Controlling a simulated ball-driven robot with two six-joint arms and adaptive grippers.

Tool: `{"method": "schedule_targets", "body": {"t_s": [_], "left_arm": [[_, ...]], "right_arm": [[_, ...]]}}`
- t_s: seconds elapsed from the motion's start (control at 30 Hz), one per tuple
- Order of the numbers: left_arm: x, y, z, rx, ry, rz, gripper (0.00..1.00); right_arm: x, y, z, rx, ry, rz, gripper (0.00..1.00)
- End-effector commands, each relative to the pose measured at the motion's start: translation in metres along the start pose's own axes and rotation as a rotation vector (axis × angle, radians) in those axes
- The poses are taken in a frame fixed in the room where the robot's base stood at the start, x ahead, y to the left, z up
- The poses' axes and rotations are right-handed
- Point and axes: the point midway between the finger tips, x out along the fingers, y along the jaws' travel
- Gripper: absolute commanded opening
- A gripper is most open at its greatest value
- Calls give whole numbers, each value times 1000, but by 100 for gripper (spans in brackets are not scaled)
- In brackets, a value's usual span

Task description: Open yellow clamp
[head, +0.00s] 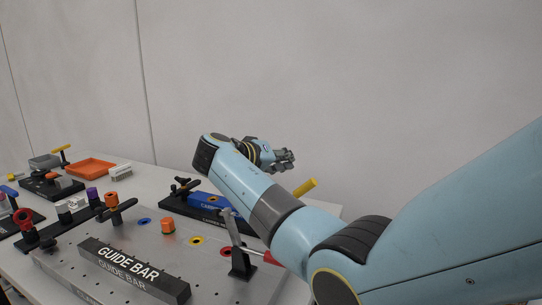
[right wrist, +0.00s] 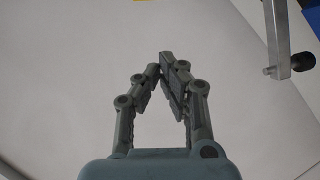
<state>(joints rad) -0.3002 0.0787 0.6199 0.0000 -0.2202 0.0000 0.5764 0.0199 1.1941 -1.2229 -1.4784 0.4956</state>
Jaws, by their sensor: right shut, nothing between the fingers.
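A yellow handle (head: 305,187) sticks up at a slant just behind my right arm in the head view. Its lower end and what it is fixed to are hidden by the arm. Another yellow-topped handle (head: 62,148) stands far off at the back left. I cannot tell which one belongs to the yellow clamp. My right gripper (head: 283,158) is above and slightly left of the nearer yellow handle, apart from it in the picture. Its fingers (right wrist: 166,68) come together in the right wrist view, shut and empty. My left gripper is not in view.
An orange tray (head: 91,167) is at the back left. A metal bar (right wrist: 278,40) shows at upper right in the wrist view.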

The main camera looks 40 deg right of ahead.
Motion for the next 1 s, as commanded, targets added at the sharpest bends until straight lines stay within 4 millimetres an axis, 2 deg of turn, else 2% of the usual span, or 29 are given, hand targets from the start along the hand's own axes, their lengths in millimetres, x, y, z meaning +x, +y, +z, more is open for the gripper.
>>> {"method": "schedule_targets", "body": {"t_s": [0.13,0.3,1.0], "left_arm": [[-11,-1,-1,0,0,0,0],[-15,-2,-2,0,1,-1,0],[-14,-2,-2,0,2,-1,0]], "right_arm": [[6,1,22,-2,0,-1,0],[10,0,35,0,0,-1,0],[13,2,44,45,1,-22,0]]}}
